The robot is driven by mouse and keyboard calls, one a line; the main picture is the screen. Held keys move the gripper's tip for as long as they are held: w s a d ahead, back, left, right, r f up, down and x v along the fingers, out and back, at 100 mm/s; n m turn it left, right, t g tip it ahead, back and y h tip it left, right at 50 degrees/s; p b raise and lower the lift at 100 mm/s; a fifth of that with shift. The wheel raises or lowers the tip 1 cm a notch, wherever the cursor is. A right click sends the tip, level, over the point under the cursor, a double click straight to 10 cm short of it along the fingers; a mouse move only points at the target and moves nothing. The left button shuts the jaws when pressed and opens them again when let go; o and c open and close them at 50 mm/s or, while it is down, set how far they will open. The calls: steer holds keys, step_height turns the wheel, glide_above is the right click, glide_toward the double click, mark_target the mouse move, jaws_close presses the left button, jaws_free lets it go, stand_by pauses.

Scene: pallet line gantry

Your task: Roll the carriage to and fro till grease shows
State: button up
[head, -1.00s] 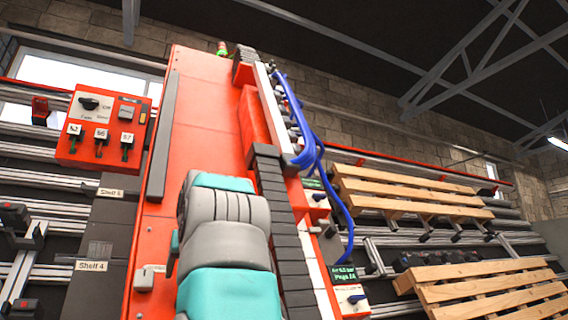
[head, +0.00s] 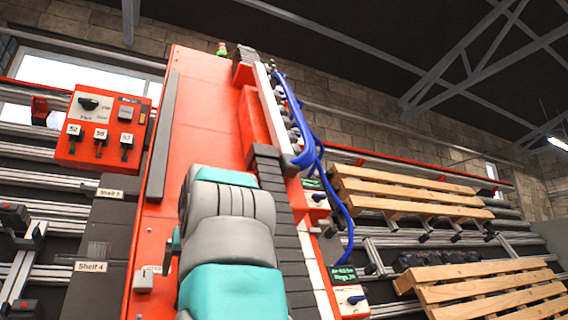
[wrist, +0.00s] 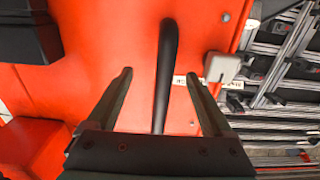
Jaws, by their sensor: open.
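A tall red machine panel (head: 205,120) stands straight ahead in the head view, behind my arm, and fills much of the wrist view (wrist: 100,30). Which part is the carriage I cannot tell for sure. In the wrist view a dark rounded bar (wrist: 168,45) stands out from the red face. My gripper (wrist: 160,75) is open, with one finger on each side of this bar and gaps showing on both sides. In the head view my gripper is hidden behind my arm. No grease can be made out.
A red control box (head: 103,128) with a knob and several levers is at left. A dark cable chain (head: 272,190) and blue hoses (head: 318,160) run along the panel's right side. A small pale box (wrist: 222,68) sits near the gripper. Wooden pallets (head: 410,190) are at right.

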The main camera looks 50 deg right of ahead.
steer(key=p+v, duration=0.1)
steer(key=v, duration=0.7)
steer(key=shift+s+r+p, duration=0.2)
steer(key=shift+s+p, duration=0.05)
steer(key=shift+p, duration=0.05)
steer(key=shift+a, duration=0.1)
stand_by(0.4)
